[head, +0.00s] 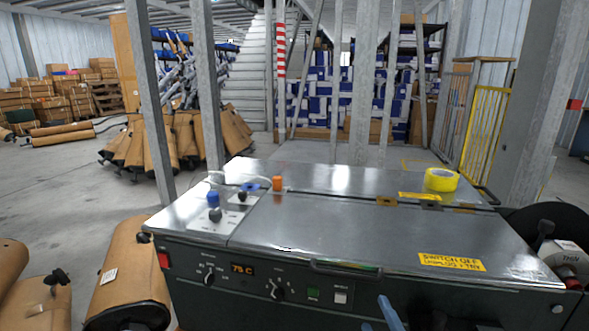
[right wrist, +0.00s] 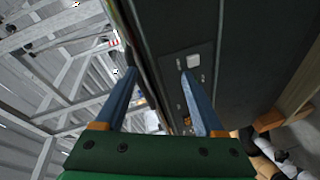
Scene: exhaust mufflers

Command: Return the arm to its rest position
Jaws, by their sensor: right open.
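My right gripper (head: 388,311) shows only as a blue finger at the bottom edge of the head view, in front of the machine's dark front panel. In the right wrist view its two blue fingers (right wrist: 160,80) stand apart with nothing held between them. The dark machine front runs past and behind the fingers there, and I cannot tell whether they touch it. The steel-topped machine (head: 380,228) fills the lower middle of the head view, its lid down. My left gripper is not in view.
A yellow tape roll (head: 441,180) and an orange cap (head: 277,184) sit on the machine top. A black reel (head: 540,215) is at its right end. Brown wrapped mufflers (head: 128,265) lie at lower left. Metal posts (head: 150,100) stand behind. Open floor (head: 75,185) lies left.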

